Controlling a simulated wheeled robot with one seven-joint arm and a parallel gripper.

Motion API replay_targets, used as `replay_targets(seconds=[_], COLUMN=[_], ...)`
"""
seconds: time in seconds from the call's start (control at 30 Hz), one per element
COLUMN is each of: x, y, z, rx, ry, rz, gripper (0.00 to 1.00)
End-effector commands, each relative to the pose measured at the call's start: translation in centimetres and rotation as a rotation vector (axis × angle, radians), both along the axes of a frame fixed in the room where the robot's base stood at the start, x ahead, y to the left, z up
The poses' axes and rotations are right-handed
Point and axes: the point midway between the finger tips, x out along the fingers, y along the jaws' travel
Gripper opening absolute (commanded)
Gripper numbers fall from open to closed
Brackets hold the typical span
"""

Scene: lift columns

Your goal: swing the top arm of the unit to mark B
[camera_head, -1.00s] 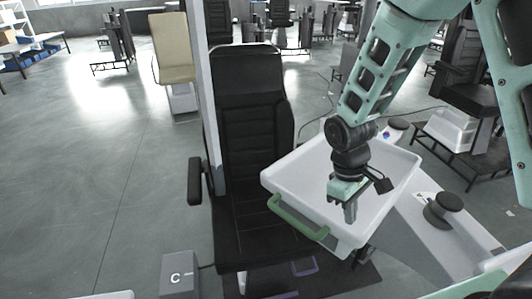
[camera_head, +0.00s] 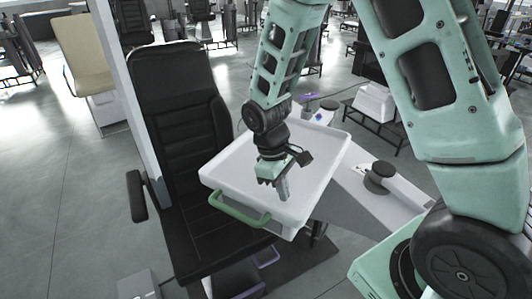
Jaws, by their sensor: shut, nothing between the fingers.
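A white tray (camera_head: 225,172) with a raised rim and a green handle (camera_head: 240,210) on its near left side hangs beside the black reclining chair (camera_head: 175,110). It appears to be the top part of the unit. My gripper (camera_head: 284,192) points down over the tray's near half, to the right of the green handle. Its fingers are together and empty. I cannot tell whether the fingertips touch the tray. The arm joint carrying the tray is mostly hidden under it. No letter B can be read in view.
A pale arm with a dark round knob (camera_head: 380,173) extends right of the tray. A grey box (camera_head: 138,286) stands at the bottom left. A light column (camera_head: 130,110) rises beside the chair. A beige chair (camera_head: 88,55) stands behind. Open floor lies at the left.

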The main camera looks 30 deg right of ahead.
Motion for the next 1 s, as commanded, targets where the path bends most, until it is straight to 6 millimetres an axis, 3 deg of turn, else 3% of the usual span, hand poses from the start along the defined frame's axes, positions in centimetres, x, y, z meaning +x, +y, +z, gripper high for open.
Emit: replay_targets(seconds=[0.3, 0.5, 0.83, 0.93, 1.0], x=[1.5, 1.9, 1.8, -0.2, -2.7], y=[0.8, 1.0, 1.4, 4.1, 6.8], z=[5.9, 8.4, 9.0, 8.2, 7.4], rx=[0.002, 0.001, 0.005, 0.037, 0.072], ry=[-0.011, -0.007, -0.007, -0.035, -0.067], rz=[-0.002, -0.001, 0.003, 0.028, 0.054], gripper=[0.00, 0.00, 0.00, 0.00, 0.00])
